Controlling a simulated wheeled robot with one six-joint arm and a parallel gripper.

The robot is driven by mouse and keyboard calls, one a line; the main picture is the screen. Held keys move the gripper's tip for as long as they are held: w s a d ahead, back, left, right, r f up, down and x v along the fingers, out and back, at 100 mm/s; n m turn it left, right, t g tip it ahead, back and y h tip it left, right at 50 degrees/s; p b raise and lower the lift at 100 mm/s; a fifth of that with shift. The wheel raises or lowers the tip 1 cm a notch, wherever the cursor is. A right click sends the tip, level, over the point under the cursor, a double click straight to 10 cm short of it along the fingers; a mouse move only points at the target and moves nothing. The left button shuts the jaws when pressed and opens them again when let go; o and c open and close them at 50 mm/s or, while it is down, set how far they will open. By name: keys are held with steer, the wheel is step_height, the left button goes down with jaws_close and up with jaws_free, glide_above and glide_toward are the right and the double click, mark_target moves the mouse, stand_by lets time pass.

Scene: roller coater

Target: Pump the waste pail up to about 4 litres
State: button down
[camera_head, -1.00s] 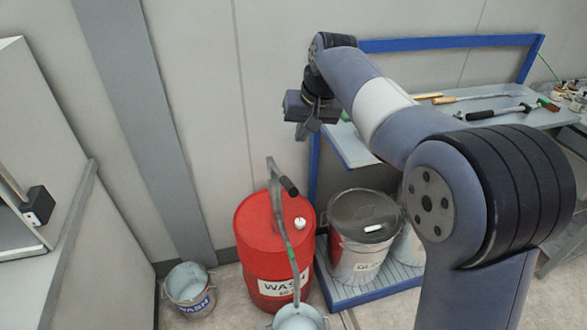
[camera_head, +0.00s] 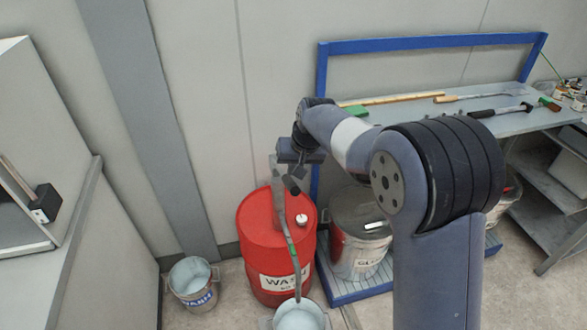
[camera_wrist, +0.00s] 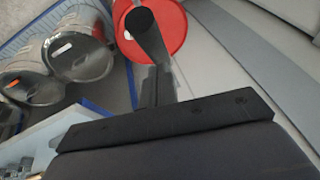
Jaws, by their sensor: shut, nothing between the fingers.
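The red drum (camera_head: 262,248), labelled WASH, stands on the floor with a hand pump on top. The pump's lever has a black grip (camera_head: 292,186); the grip also shows end-on in the wrist view (camera_wrist: 140,20) against the drum. A grey spout tube (camera_head: 294,262) with a green band curves down from the pump to a pail (camera_head: 299,318) at the bottom edge, partly cut off. Its label and fill level are not readable. My gripper (camera_head: 299,168) is shut and empty, just above the grip; its fingers (camera_wrist: 157,85) show below the grip in the wrist view. Contact cannot be told.
A second pail (camera_head: 193,283), with a partly readable label, stands left of the drum. A lidded grey drum (camera_head: 360,240) stands on a blue-edged pallet (camera_head: 375,290) to the right. A workbench (camera_head: 440,125) with tools is behind my arm. A grey wall backs the drum.

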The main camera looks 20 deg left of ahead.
steer(key=shift+s+f, duration=0.2)
steer(key=shift+f, duration=0.25)
steer(key=shift+f, duration=0.15)
